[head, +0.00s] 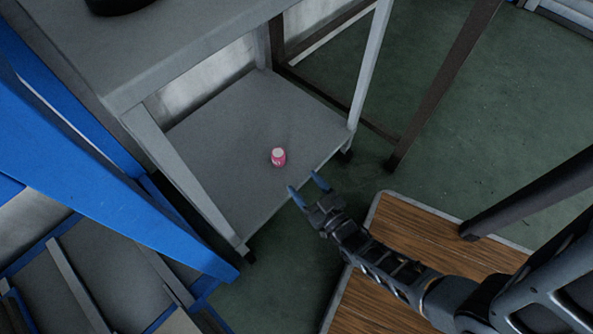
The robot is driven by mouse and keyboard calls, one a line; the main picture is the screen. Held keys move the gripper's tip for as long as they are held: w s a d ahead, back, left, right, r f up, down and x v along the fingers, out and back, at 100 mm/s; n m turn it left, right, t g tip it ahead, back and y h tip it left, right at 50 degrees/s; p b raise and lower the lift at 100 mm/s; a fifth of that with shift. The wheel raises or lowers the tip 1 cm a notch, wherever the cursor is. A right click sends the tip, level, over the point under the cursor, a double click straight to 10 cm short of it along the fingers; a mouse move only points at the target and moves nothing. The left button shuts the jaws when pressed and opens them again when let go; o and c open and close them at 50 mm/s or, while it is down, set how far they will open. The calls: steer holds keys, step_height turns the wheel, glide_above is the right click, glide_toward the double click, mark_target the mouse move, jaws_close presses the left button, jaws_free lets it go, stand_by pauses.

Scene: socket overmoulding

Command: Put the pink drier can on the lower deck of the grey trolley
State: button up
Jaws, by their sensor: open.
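The pink drier can (278,157), with a pale top, stands upright on the lower deck of the grey trolley (225,130), right of the deck's middle. My gripper (308,187) is open and empty at the deck's near right edge. Its two bluish fingers point toward the can, with a gap between them and it. The can stands free of the fingers. The trolley's upper deck (190,45) covers the back left of the view.
A dark round object (118,4) sits on the upper deck. A grey trolley post (368,65) stands right of the can. A blue frame (110,165) is at left. A wooden-topped surface (385,300) lies below my arm. Green floor (450,130) is open at right.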

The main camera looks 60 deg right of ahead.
steer(key=s+a+r+n+y, duration=0.1)
steer(key=s+a+r+y, duration=0.1)
steer(key=s+a+r, duration=0.4)
steer(key=s+a+r+n+y, duration=0.2)
steer(key=s+a+r+y, duration=0.15)
steer(key=r, duration=0.45)
steer(key=s+a+r+n+y, duration=0.1)
steer(key=s+r, duration=0.1)
steer(key=r, duration=0.8)
steer(key=s+a+r+n+g+y, duration=0.1)
steer(key=s+a+r, duration=0.1)
steer(key=r, duration=0.8)
steer(key=shift+s+a+r+y, duration=0.15)
steer(key=shift+s+a+y, duration=0.05)
steer(key=shift+s+y, duration=0.15)
